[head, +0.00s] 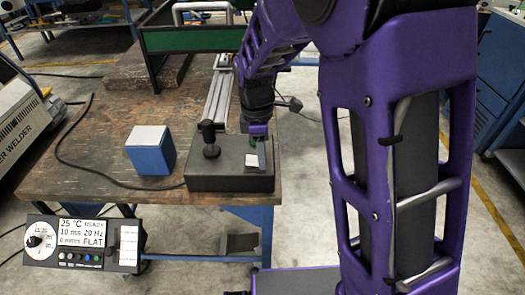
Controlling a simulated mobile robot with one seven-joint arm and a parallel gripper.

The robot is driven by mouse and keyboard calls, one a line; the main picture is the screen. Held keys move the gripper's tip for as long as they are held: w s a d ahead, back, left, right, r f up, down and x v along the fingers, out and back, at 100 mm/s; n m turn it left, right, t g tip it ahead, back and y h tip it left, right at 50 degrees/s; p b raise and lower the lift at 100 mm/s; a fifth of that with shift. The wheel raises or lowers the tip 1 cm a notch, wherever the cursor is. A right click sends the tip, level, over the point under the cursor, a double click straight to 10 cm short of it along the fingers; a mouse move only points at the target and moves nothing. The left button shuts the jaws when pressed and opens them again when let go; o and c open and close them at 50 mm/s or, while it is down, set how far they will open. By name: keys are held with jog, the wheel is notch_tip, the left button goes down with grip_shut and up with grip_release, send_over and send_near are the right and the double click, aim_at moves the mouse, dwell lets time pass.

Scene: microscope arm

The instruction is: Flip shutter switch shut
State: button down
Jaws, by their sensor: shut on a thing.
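A dark control box (230,182) sits at the front right of the wooden table. It carries a black knobbed joystick (209,142) on its left and a small white label (252,160) on its right. Which way the switch is tilted cannot be seen. A small green spot shows beside the fingers.
A blue box with a white top (151,152) stands left of the control box. A display panel (82,242) hangs at the table's front. A metal rail (218,95) and a green-panelled frame (195,40) lie behind. A black cable crosses the table's left.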

jog(key=shift+a+r+h+p, duration=0.3)
jog(key=shift+r+h+p, duration=0.1)
jog(key=shift+h+p, duration=0.65)
jog(key=shift+a+f+h+p, duration=0.15)
jog(key=shift+a+h+p, duration=0.05)
jog(key=shift+h+p, duration=0.65)
jog(key=shift+c, duration=2.4)
grip_release()
jog(key=p+v, duration=0.1)
jog(key=v, duration=1.6)
jog(key=shift+w+a+p, duration=0.15)
jog(key=shift+a+p, duration=0.05)
jog(key=shift+p, duration=0.2)
jog(key=shift+r, duration=0.2)
